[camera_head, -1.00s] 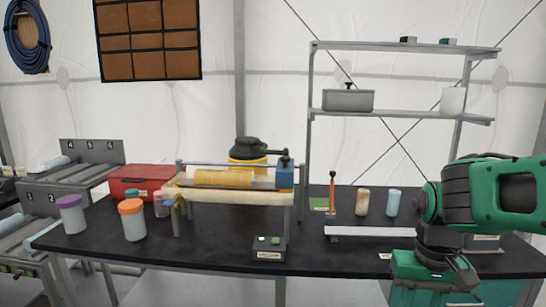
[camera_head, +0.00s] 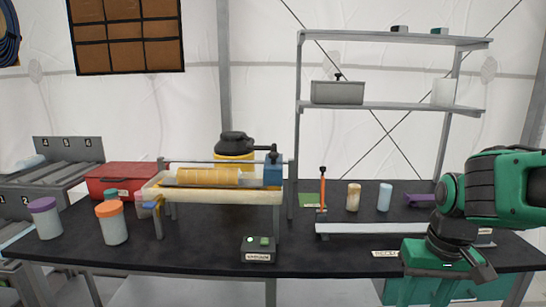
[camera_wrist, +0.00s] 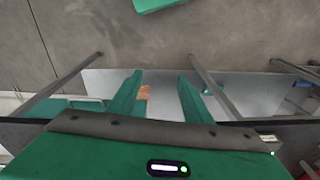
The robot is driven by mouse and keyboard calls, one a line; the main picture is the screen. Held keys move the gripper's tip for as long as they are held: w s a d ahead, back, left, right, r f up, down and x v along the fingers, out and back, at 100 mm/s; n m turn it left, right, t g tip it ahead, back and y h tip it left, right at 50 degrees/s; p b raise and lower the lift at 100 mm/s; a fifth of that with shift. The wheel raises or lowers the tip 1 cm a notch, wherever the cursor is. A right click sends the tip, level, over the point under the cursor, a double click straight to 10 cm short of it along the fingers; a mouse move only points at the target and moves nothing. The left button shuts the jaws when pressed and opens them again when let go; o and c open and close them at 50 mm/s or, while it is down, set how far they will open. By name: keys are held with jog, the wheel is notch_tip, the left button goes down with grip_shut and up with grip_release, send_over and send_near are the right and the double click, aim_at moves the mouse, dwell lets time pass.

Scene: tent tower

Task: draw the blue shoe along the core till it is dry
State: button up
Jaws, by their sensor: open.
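The blue shoe (camera_head: 273,169) is a small blue block at the right end of a rig on the black table. It sits by the rail above the tray. The core (camera_head: 208,176) is a yellow-orange cylinder lying level in the rig, to the left of the shoe. A pale tray (camera_head: 222,196) runs beneath both. My gripper (camera_wrist: 158,98) shows two green fingers apart with nothing between them, over the floor and table edge in the wrist view. In the head view my green hand is low at the right, well away from the shoe; its fingertips cannot be made out there.
A control box (camera_head: 259,256) with green lights stands before the rig. Jars with orange (camera_head: 114,227) and purple (camera_head: 47,222) lids stand left, near a red box (camera_head: 127,177). An orange upright tool (camera_head: 322,190) and two small cylinders stand right. The table's front middle is mostly clear.

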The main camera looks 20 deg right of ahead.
jog(key=w+a+r+n+t+y, duration=0.1)
jog(key=w+a+n+t, duration=0.15)
jog(key=w, duration=0.65)
jog(key=w+a+n+t+y, duration=0.1)
jog(key=w+a+n+t, duration=0.15)
jog(key=w, duration=0.55)
jog(key=n+t+y, duration=0.5)
jog(key=t+y, duration=0.1)
jog(key=t, duration=0.4)
send_near(277, 155)
jog(key=w, duration=0.1)
jog(key=x, duration=1.1)
jog(key=shift+s+a, duration=0.15)
jog(key=shift+a, duration=0.05)
jog(key=shift+c, duration=0.3)
grip_shut()
